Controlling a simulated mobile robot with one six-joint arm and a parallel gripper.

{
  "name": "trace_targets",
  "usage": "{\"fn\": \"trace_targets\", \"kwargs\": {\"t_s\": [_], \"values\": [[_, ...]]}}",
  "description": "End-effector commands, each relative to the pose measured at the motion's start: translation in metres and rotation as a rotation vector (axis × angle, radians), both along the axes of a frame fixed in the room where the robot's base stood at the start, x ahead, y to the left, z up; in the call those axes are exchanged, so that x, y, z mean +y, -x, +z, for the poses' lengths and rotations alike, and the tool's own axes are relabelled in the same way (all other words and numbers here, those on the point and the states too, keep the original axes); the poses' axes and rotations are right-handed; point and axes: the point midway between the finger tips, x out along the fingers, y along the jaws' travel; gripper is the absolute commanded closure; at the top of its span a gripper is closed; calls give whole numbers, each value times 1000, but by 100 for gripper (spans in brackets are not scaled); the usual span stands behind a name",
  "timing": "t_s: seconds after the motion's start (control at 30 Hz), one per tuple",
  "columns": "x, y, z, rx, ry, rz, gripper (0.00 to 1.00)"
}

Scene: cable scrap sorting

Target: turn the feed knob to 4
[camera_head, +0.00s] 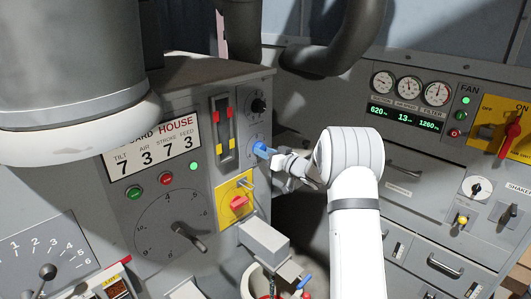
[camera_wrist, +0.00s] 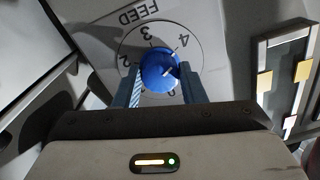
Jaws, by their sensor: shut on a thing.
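The feed knob (camera_wrist: 158,62) is a round blue knob with a short white mark, on a pale dial labelled FEED. The wrist view shows 2, 3 and 4 around it, upside down. The white mark slants toward the 4 side, but I cannot tell its exact setting. My gripper (camera_wrist: 160,74) is shut on the knob, one finger on each side. In the head view my gripper (camera_head: 266,152) reaches the panel's right edge and partly hides the dial. The display panel (camera_head: 152,147) reads 7 3 7 3, with 3 under FEED.
A black knob (camera_head: 258,105) sits just above the feed dial. A slotted slider plate (camera_head: 223,130) is to its left, and a red switch on a yellow plate (camera_head: 238,202) is below. A grey box (camera_head: 264,238) juts out lower down.

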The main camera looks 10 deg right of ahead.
Motion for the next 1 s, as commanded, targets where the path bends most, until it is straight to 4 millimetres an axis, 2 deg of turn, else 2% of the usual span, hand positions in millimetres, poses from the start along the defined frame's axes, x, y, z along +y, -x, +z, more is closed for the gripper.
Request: {"fn": "trace_targets", "kwargs": {"t_s": [0.17,0.2,0.47,0.77,1.0], "values": [[1,1,-3,5,0,1,86],[1,1,-3,5,0,1,62],[1,0,-1,2,0,1,41],[-3,4,-1,1,1,-1,41],[-26,35,-3,1,1,-3,41]]}}
